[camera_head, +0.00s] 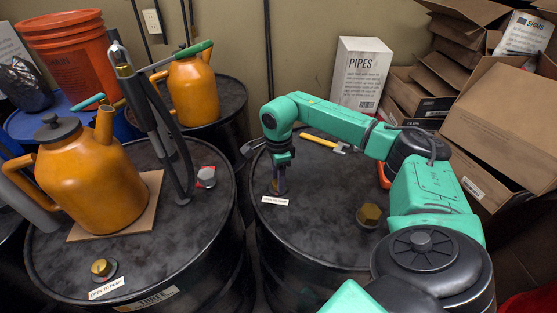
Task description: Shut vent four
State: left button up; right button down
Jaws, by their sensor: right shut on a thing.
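The right black drum (325,235) has a small vent (277,188) near its left rim, just above a white "OPEN TO PUMP" label (275,201). My green right arm reaches over this drum from the right. My right gripper (279,178) points down and is shut on the vent's top; the fingers hide much of it. I cannot tell how far the vent is turned. No number shows on this drum. A brass hex plug (369,215) sits on the drum's top, right of the vent. My left gripper is not in view.
The left drum (205,245), labelled "THREE", holds an orange can (95,185), a pump (150,95) and a brass cap (103,268). A PIPES box (361,75) and cardboard boxes (500,130) stand behind.

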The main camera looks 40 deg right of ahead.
jog(key=m, duration=0.4)
jog(key=shift+w+r+m, duration=0.1)
jog(key=shift+r+m, duration=0.05)
jog(key=shift+m, duration=0.25)
jog(key=m, duration=0.4)
jog(key=shift+w+r, duration=0.1)
jog(key=shift+c, duration=2)
grip_release()
